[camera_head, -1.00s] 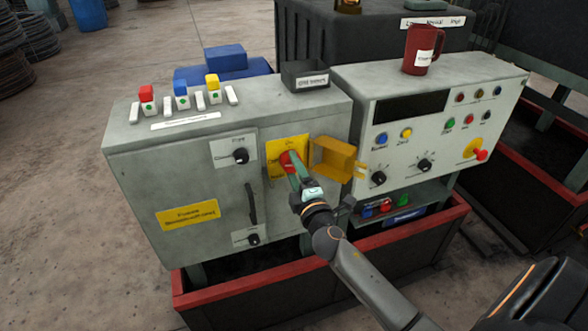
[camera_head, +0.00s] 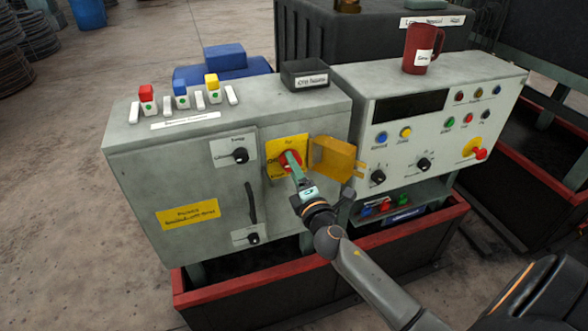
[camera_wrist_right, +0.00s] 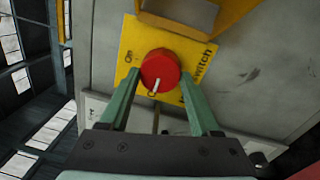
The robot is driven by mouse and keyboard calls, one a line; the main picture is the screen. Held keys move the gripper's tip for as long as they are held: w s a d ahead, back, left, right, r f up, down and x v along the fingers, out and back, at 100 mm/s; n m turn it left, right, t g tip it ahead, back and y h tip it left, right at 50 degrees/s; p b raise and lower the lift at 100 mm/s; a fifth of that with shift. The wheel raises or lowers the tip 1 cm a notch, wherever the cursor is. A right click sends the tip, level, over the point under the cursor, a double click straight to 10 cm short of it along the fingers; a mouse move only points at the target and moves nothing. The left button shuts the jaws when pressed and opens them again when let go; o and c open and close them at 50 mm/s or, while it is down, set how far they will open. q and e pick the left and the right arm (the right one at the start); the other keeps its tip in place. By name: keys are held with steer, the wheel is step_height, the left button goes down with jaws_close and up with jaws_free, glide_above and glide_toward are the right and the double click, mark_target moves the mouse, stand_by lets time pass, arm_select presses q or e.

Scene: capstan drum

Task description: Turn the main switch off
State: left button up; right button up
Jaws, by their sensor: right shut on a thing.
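The main switch is a round red knob (camera_head: 283,160) on a yellow plate (camera_head: 273,147) on the front of the grey cabinet. In the right wrist view the knob (camera_wrist_right: 160,66) has a pale pointer mark, and the plate carries "On" and "Switch" lettering. A yellow hinged cover (camera_head: 334,158) stands swung open to the right of the knob. My right gripper (camera_head: 291,157) is shut on the knob, its green fingers on either side of it. My left gripper is not in view.
A black selector knob (camera_head: 240,155) and a dark handle (camera_head: 252,203) sit left of the switch. A second panel (camera_head: 450,130) with buttons and knobs stands to the right.

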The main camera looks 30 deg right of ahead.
steer(key=o, duration=1.4)
steer(key=shift+b+v, duration=1.3)
steer(key=shift+v, duration=5)
steer(key=shift+f, duration=0.1)
steer(key=s+a+f+m+g+y+p, duration=0.1)
steer(key=s+a+f+m+g+y, duration=0.1)
steer(key=f, duration=0.5)
steer(key=s+a+f+m+g+y+p, duration=0.2)
steer(key=s+a+f+m+g, duration=0.2)
steer(key=s+a+f+m, duration=0.2)
steer(key=s+a+f+m+g+y+p, duration=0.2)
steer(key=s+a+f+m+g, duration=0.1)
steer(key=s+a+f+m, duration=0.3)
steer(key=shift+f+m+y, duration=0.3)
steer(key=shift+f+m, duration=0.5)
steer(key=shift+m, duration=0.1)
